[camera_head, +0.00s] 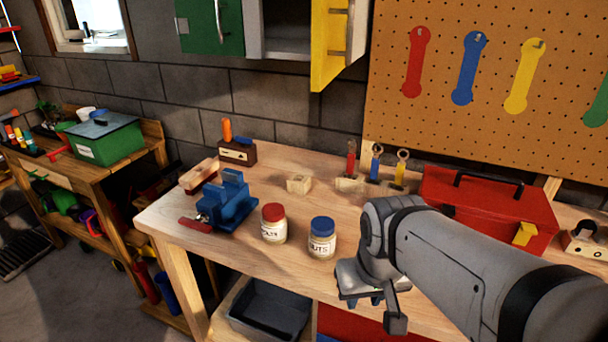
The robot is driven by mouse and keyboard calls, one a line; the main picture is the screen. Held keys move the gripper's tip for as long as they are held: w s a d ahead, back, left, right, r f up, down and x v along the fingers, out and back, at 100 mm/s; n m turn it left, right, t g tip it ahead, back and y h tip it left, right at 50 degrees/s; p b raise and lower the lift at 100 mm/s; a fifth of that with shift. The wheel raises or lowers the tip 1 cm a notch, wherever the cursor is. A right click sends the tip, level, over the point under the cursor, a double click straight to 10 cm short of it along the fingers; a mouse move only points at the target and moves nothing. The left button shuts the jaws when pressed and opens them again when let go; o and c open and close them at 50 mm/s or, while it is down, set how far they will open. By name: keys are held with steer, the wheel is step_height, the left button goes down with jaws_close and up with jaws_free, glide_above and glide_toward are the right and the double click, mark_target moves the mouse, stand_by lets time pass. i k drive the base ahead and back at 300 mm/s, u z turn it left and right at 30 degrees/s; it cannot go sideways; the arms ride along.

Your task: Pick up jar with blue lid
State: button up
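The jar with the blue lid (321,239) stands upright on the wooden workbench (250,250). It is a clear or pale jar with a white label, near the bench's front edge. A similar jar with a red lid (273,224) stands just to its left, with a small gap between them. My gripper (376,308) is at the end of my grey arm, to the right of the blue-lidded jar and nearer the camera. It appears apart from the jar. Its fingers are partly hidden by the wrist, so its opening is unclear.
A blue vise (230,203) sits left of the jars. A red toolbox (490,207) is at the right, behind my arm. A dark tray (270,308) lies below the benchtop.

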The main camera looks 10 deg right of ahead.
mark_target(322, 234)
steer(key=z, duration=0.9)
steer(key=k, duration=1)
steer(key=u, duration=0.95)
steer(key=i, duration=1)
steer(key=u, duration=0.05)
